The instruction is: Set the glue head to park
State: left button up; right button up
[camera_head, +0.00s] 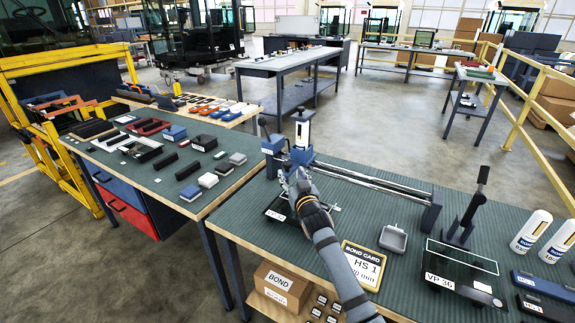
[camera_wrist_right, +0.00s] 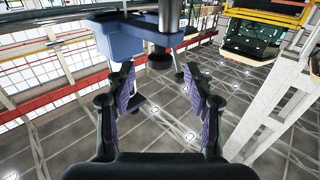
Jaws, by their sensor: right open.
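The glue head (camera_head: 302,140) is a blue carriage with an upright white-and-dark cylinder, at the left end of a pair of steel rails (camera_head: 365,181) on the green-topped bench. My right gripper (camera_head: 293,178) is just in front of and below it, over a dark plate on the bench. In the right wrist view my open right gripper (camera_wrist_right: 158,80) has its fingers apart. A blue block (camera_wrist_right: 118,42) and a dark round knob (camera_wrist_right: 160,58) show just beyond and between the fingertips; I cannot tell whether they touch. My left gripper is out of view.
A bond card (camera_head: 362,266) and a grey tray (camera_head: 393,240) lie right of my arm. A black lever clamp (camera_head: 466,217), a VP 36 plate and white bottles (camera_head: 531,231) stand farther right. Left, another bench (camera_head: 165,185) carries many small parts.

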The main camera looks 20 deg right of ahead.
aim_at(289, 169)
jog(key=w, duration=0.5)
jog(key=shift+w+d, duration=0.25)
jog(key=shift+w, duration=0.2)
jog(key=shift+d, duration=0.1)
jog(key=c, duration=0.7)
grip_shut()
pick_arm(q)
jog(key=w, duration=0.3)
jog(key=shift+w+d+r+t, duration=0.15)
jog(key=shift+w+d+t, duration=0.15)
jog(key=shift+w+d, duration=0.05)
